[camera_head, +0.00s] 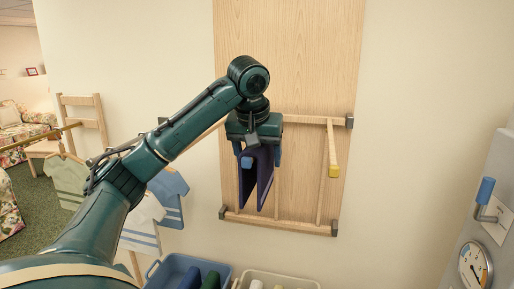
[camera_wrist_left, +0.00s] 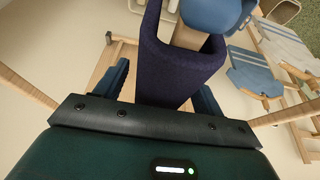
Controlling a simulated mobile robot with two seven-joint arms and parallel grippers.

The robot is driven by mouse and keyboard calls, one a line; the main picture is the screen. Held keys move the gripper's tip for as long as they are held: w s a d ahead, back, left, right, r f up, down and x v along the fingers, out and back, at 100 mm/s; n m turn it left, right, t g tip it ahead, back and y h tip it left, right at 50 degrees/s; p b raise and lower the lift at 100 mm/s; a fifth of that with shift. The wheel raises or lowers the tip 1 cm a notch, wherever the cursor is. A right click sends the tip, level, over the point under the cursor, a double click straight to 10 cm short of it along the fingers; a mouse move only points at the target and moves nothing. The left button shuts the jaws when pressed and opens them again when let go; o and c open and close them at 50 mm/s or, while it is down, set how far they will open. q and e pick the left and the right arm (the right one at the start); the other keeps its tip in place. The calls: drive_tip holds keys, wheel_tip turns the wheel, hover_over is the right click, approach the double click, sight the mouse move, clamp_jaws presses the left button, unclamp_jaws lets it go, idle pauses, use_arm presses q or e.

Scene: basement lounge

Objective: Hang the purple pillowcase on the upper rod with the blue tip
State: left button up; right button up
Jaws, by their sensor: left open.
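The purple pillowcase (camera_head: 265,182) hangs folded over the rod with the blue tip (camera_head: 246,162) on the wooden wall rack, its two halves hanging down either side. In the left wrist view the pillowcase (camera_wrist_left: 165,70) wraps around the wooden rod (camera_wrist_left: 188,36), and the blue tip (camera_wrist_left: 215,12) sticks out beyond the cloth. My left gripper (camera_head: 258,154) is right above the rod, its open fingers on either side of the pillowcase's upper part. The left wrist view shows a gap between cloth and fingers. My right gripper is not in view.
A rod with a yellow tip (camera_head: 334,171) juts out to the right. Shirts (camera_head: 172,190) hang at the left. A blue tub (camera_head: 160,272) and a cream tub stand below. A blue-handled lever (camera_head: 486,190) and a gauge (camera_head: 474,264) are at the far right.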

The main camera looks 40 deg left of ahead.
use_arm(q)
drive_tip(key=shift+v, duration=6.55)
drive_tip(key=shift+s, duration=0.1)
drive_tip(key=shift+f, duration=0.1)
